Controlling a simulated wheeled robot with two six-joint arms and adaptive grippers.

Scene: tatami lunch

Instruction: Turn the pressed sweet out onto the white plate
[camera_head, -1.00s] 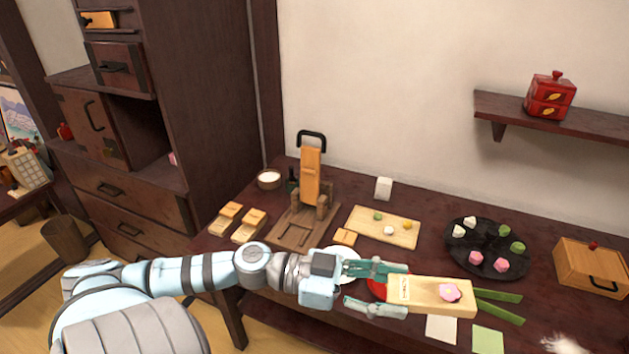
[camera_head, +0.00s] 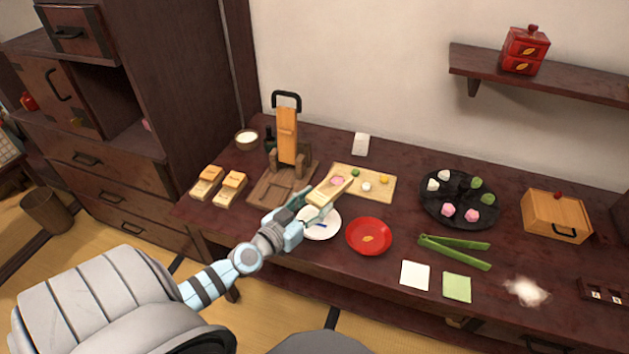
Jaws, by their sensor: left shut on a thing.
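My left gripper (camera_head: 297,205) is shut on a light wooden mold (camera_head: 322,196), holding it above the white plate's far edge. A pink pressed sweet (camera_head: 337,181) shows on the mold's upper face, toward the far end. The white plate (camera_head: 325,232) lies on the dark table below, partly hidden by my gripper and the mold. A small dark blue mark shows on the plate. My right gripper is not in view.
A wooden press (camera_head: 287,140) stands behind, left of a board (camera_head: 382,189) with small coloured balls. A red dish (camera_head: 369,237) sits right of the plate, with green tongs (camera_head: 455,250) and a black tray (camera_head: 458,200) farther right. Two wooden molds (camera_head: 207,182) lie at left.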

